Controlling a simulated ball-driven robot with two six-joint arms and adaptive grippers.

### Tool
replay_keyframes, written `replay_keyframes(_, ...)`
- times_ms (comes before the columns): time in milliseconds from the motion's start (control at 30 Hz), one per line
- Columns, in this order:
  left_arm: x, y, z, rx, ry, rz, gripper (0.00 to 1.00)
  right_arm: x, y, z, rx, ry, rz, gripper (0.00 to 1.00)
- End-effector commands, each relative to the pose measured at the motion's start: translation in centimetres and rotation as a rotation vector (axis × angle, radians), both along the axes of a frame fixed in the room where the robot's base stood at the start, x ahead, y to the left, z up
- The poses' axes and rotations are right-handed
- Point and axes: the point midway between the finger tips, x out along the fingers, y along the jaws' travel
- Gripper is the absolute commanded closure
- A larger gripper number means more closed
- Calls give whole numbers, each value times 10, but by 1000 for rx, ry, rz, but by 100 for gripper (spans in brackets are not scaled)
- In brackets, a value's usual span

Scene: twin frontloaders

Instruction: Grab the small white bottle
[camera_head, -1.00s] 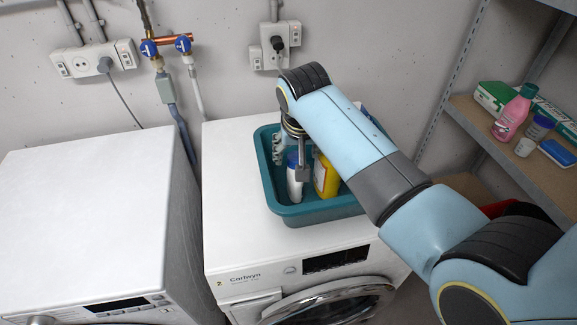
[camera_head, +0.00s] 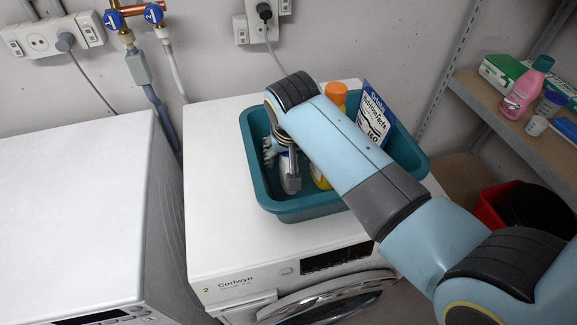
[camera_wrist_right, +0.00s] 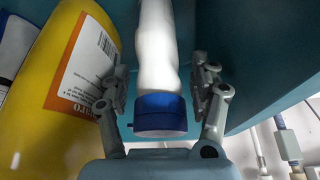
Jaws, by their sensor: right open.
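The small white bottle (camera_wrist_right: 158,50) with a blue cap (camera_wrist_right: 160,113) shows in the right wrist view, between the two fingers of my right gripper (camera_wrist_right: 160,80). The fingers stand open on either side of it, with gaps visible. In the head view my right gripper (camera_head: 281,165) reaches down into the teal tub (camera_head: 300,210) on the right-hand washing machine. There the arm and fingers hide most of the bottle. My left gripper is not in view.
A yellow bottle (camera_wrist_right: 65,60) stands close beside the white one; its orange cap (camera_head: 336,93) shows behind my arm. A blue and white box (camera_head: 374,115) is in the tub. A shelf (camera_head: 480,100) with several items stands at right. The left machine's top (camera_head: 75,200) is clear.

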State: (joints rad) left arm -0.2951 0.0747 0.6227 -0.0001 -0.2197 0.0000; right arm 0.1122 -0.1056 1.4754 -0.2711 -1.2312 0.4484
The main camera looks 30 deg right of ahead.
Motion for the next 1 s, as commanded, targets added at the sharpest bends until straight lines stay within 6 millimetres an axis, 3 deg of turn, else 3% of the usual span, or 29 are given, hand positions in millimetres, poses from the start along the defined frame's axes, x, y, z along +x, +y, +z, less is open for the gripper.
replay_keyframes(67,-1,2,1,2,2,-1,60,0,0,1,0,0,0,40)
replay_keyframes(533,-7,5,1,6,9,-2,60,0,0,1,0,0,0,100)
replay_keyframes(867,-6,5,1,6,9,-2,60,1,0,2,-1,-3,0,100)
replay_keyframes(1000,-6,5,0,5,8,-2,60,2,0,17,0,-5,0,100)
